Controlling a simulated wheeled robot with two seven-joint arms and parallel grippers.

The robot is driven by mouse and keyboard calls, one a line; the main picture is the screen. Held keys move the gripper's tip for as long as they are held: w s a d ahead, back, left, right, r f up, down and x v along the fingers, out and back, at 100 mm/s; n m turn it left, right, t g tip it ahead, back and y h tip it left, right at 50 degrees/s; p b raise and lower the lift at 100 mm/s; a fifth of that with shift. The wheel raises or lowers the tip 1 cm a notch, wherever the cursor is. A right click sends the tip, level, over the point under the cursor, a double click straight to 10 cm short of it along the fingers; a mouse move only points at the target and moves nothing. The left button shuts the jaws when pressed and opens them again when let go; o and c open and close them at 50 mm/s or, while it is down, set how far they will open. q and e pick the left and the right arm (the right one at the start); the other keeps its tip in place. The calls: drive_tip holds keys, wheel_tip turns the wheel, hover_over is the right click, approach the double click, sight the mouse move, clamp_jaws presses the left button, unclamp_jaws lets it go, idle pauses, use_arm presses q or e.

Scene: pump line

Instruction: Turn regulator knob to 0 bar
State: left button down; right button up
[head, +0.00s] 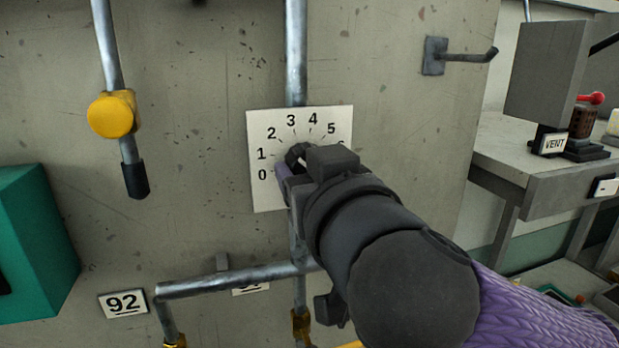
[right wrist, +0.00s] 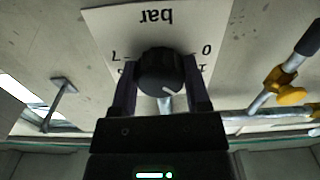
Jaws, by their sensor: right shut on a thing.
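The regulator knob (right wrist: 160,70) is black and round, with a short white pointer mark. It sits on a white dial plate (head: 262,193) marked from 0 upward, with "bar" upside down in the right wrist view. My right gripper (right wrist: 160,78) is shut on the knob, one finger on each side. The white mark points down and right in that view, towards the low-number side, past the 1; the exact number is hidden. In the head view my right gripper (head: 296,168) covers most of the knob and the plate's lower right. My left gripper is not in view.
A yellow valve handle (head: 113,114) is on the pipe at left, beside a teal box (head: 34,245). Metal pipes (head: 225,281) run below the dial, near a "92" label (head: 123,303). A hook (head: 465,56) juts from the wall. A bench (head: 500,158) with a VENT sign stands right.

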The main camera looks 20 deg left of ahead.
drive_tip(key=n, duration=0.5)
drive_tip(key=shift+d+n, duration=0.1)
drive_tip(key=shift+n, duration=0.2)
drive_tip(key=n, duration=0.6)
drive_tip(key=shift+n, duration=0.4)
drive_tip(key=o, duration=1.3)
drive_tip(key=b+v, duration=0.4)
drive_tip(key=v, duration=0.6)
drive_tip(key=shift+w+d, duration=0.1)
